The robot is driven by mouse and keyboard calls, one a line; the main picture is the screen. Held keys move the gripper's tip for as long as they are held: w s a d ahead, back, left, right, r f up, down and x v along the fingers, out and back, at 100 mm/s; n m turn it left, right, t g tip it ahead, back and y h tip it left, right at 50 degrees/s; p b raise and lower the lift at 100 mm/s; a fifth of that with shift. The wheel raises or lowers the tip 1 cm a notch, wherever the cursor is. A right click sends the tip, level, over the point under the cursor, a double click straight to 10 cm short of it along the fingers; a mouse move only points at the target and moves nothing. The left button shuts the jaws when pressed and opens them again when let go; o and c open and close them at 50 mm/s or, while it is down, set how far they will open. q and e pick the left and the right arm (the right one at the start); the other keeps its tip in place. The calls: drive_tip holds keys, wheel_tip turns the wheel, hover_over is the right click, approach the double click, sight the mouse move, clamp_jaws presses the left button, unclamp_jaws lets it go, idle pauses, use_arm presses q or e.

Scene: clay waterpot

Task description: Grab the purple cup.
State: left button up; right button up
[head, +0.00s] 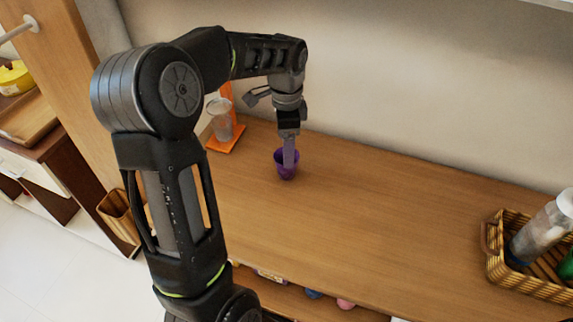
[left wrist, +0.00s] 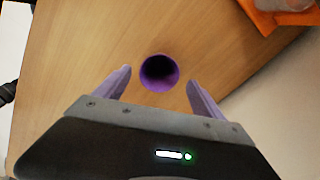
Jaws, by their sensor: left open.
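The purple cup (head: 286,171) stands upright on the wooden counter (head: 380,220), near the counter's back left. My left gripper (head: 289,168) points down right over the cup, and its fingers partly cover the cup in the head view. In the left wrist view the cup (left wrist: 159,73) shows from above with its dark mouth open. The fingers of my left gripper (left wrist: 156,85) are spread wide to either side of the cup in the picture, with a gap on both sides. It holds nothing. My right gripper is not in view.
An orange stand (head: 228,140) holding a clear container (head: 219,120) is left of the cup. A woven basket (head: 530,280) with bottles stands at the far right. The wall rises behind the counter. The counter's middle is clear.

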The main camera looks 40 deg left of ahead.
sight(285, 174)
use_arm(q)
drive_tip(key=shift+f+p, duration=0.75)
drive_tip(key=shift+f, duration=1.85)
drive_tip(key=c, duration=1.4)
